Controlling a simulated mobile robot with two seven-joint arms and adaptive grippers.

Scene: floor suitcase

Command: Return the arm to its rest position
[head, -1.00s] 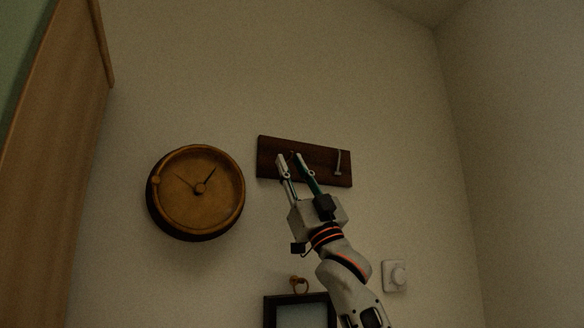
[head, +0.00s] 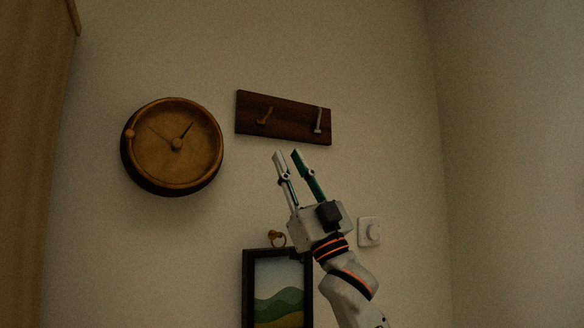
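My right gripper (head: 287,155) is in the middle of the head view, pointing up, with its two fingers apart and nothing between them. Its arm comes in from the bottom right. A dark wooden hook rack (head: 284,128) hangs on the wall just above the fingertips in the picture. It carries a brass-coloured hook (head: 265,116) on the left and a grey metal hook (head: 318,121) on the right. The fingers appear clear of the rack. My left gripper is outside the view.
A round brown clock (head: 175,146) hangs to the left. A framed landscape picture (head: 280,294) hangs below from a brass hook (head: 276,239), close to my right arm. A white wall dial (head: 370,231) is right of the arm. A wooden panel (head: 35,130) stands at far left.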

